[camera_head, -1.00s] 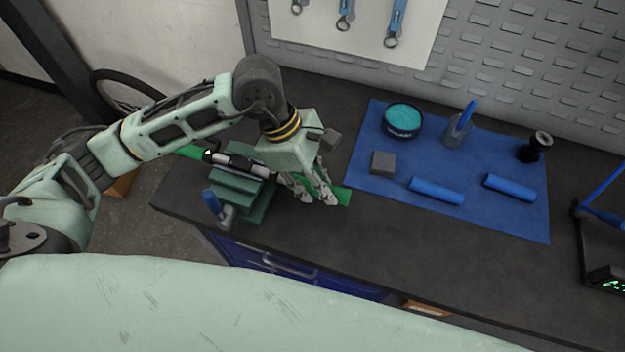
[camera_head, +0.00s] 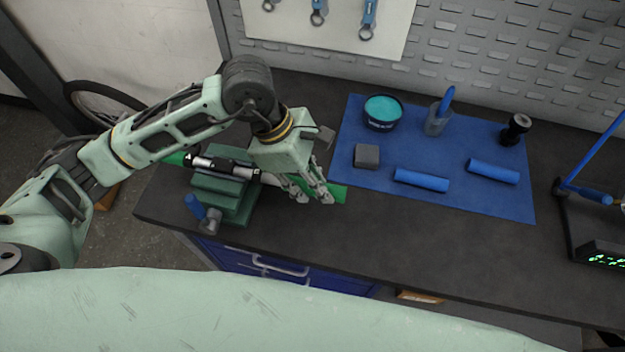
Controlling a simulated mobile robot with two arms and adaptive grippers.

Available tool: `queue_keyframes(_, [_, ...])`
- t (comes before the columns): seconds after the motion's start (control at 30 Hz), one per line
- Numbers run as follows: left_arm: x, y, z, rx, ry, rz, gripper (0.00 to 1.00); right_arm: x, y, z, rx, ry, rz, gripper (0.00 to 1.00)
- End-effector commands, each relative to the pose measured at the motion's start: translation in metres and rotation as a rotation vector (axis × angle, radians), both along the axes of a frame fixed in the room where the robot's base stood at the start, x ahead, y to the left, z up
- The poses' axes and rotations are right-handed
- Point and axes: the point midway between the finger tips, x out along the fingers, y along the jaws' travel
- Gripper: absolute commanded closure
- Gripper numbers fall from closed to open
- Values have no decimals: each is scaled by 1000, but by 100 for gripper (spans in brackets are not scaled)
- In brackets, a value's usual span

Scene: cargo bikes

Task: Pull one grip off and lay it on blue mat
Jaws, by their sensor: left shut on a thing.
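A handlebar (camera_head: 220,166) is clamped in a green vise (camera_head: 232,205) on the dark bench. A green grip (camera_head: 175,158) covers its left end. My left gripper (camera_head: 311,194) is shut on the other green grip (camera_head: 339,193) at the right end, whose outer end sticks out past the fingers. A short pale bare stretch of bar shows between the vise and my fingers. Whether the bar still reaches into the held grip is hidden. The blue mat (camera_head: 500,207) lies to the right of the gripper. My right gripper is out of view.
On the mat are two blue cylinders (camera_head: 422,180) (camera_head: 493,171), a grey block (camera_head: 367,156), a teal-filled tub (camera_head: 383,112), a cup with a blue-handled tool (camera_head: 437,122) and a black cylinder (camera_head: 515,129). The mat's front right is bare. A stand with display (camera_head: 603,255) is far right.

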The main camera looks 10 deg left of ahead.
Motion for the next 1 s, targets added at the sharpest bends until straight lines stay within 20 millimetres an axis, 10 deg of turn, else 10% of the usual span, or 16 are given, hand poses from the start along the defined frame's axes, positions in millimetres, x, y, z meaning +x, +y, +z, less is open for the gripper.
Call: queue_keyframes(1.0, [-1,-35,0,-1,1,-1,100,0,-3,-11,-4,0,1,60])
